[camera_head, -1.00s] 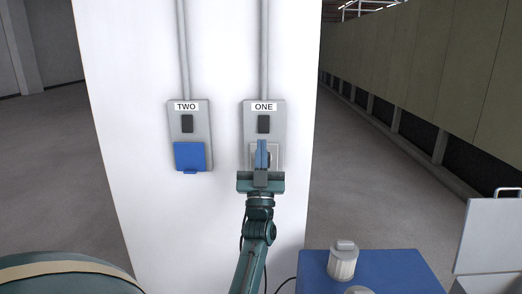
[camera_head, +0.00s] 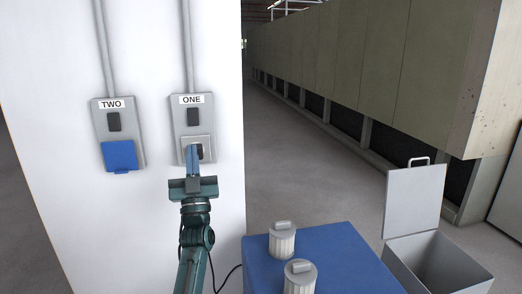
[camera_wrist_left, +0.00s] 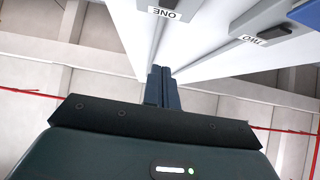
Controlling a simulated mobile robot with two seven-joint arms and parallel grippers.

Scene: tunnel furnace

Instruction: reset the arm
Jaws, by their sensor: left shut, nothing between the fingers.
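My left gripper (camera_head: 192,152) reaches up from below to the front of the grey panel marked ONE (camera_head: 193,128) on a white pillar. Its blue fingers are shut together with nothing between them, as the left wrist view (camera_wrist_left: 162,85) also shows. My right gripper is not in view.
Panel TWO (camera_head: 118,132), with a blue cover (camera_head: 120,156), is to the left. A blue-topped surface (camera_head: 345,268) with two ribbed grey knobs (camera_head: 282,240) stands at lower right. Beyond it is an open grey bin (camera_head: 395,252). A black cable runs beside my arm.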

